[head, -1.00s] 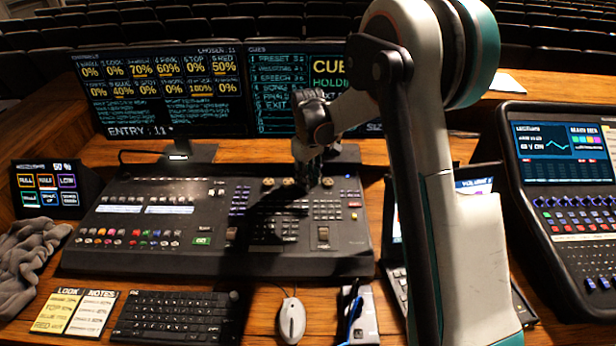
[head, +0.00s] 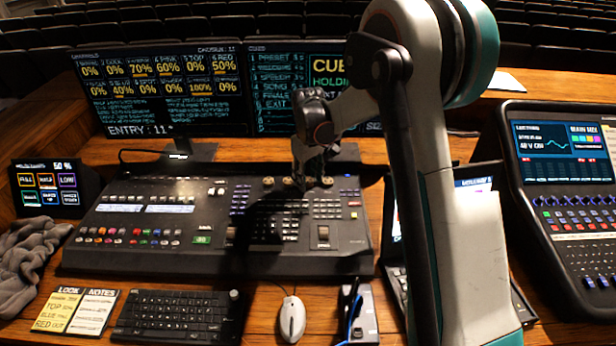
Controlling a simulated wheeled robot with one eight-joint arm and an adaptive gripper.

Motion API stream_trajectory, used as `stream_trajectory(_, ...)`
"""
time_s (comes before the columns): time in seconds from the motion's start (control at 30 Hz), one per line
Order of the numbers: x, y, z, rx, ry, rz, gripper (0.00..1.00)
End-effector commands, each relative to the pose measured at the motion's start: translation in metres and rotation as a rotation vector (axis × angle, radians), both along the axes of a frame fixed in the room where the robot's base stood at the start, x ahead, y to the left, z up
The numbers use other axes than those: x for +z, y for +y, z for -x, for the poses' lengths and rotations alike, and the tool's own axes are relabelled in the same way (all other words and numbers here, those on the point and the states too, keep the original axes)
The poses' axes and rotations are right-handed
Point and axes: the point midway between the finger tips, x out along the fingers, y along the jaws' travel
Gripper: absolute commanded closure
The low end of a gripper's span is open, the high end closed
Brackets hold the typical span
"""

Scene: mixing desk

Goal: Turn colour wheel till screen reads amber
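The grey lighting console (head: 150,255) lies across the desk. Several small brass-coloured wheels stand along its upper right part, including one at the left (head: 268,181) and one at the right (head: 327,182). My gripper (head: 308,178) points down at this row, between these two wheels. Its fingers are small and dark, so I cannot tell whether they touch or grip a wheel. The left monitor (head: 160,90) shows channel percentages and "ENTRY: 11"; I see no readable word amber. The cue monitor (head: 275,90) is partly hidden by my arm.
A keyboard (head: 178,316), a white mouse (head: 292,320) and note cards (head: 75,311) lie in front of the console. A grey cloth (head: 25,260) lies at the left, below a small touch panel (head: 48,188). A sound mixer (head: 575,215) stands at the right.

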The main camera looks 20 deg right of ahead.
Motion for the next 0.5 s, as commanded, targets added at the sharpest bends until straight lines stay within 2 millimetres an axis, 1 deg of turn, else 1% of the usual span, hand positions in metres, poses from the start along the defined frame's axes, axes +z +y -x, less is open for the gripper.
stream_trajectory(0.33,-0.0001,0.0012,0.0000,0.025,0.000,-0.001,0.51)
stream_trajectory(0.5,-0.0007,0.0012,0.0001,0.141,0.000,-0.001,0.51)
